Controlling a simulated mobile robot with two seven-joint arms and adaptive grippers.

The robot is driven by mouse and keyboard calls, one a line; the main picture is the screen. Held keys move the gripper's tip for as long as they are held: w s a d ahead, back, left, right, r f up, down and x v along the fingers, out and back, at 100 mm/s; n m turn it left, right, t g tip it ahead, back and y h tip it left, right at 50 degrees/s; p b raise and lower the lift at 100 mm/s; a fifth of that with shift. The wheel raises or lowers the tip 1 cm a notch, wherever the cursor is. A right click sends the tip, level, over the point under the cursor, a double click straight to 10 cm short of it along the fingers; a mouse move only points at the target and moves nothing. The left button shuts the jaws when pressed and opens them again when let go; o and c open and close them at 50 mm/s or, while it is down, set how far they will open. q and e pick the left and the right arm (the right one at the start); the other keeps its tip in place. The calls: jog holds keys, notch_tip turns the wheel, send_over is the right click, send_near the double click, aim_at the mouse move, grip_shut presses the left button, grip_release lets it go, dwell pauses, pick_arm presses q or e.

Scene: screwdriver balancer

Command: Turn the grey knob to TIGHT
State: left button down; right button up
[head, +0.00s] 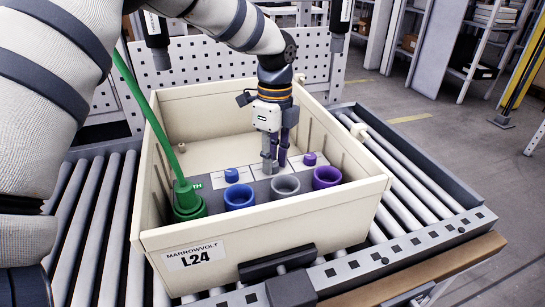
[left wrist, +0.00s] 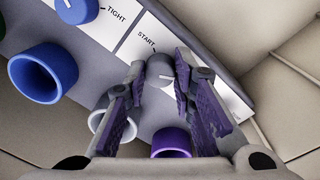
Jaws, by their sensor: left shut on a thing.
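The grey knob (left wrist: 160,72) shows in the left wrist view between my fingers, on a white label plate with START printed beside it. A pale mark shows on its face, but I cannot tell exactly where it points. My left gripper (head: 274,168) points down into the cream box and is shut on the knob; its fingers also show in the left wrist view (left wrist: 155,85). The knob's TIGHT label is not visible. My right gripper is not in view.
The cream box (head: 300,218), labelled L24, sits on a roller conveyor (head: 90,220). Beside the gripper are a blue knob (head: 231,175) and a purple knob (head: 309,159). Green (head: 188,205), blue (head: 239,196), grey (head: 285,186) and purple (head: 326,177) cups stand along the front. A green cable rises at left.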

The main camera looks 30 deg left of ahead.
aim_at(274, 161)
pick_arm(q)
jog(key=c, duration=1.3)
grip_release()
jog(key=shift+c, duration=0.2)
notch_tip(274, 161, up, 12)
jog(key=shift+w, duration=0.3)
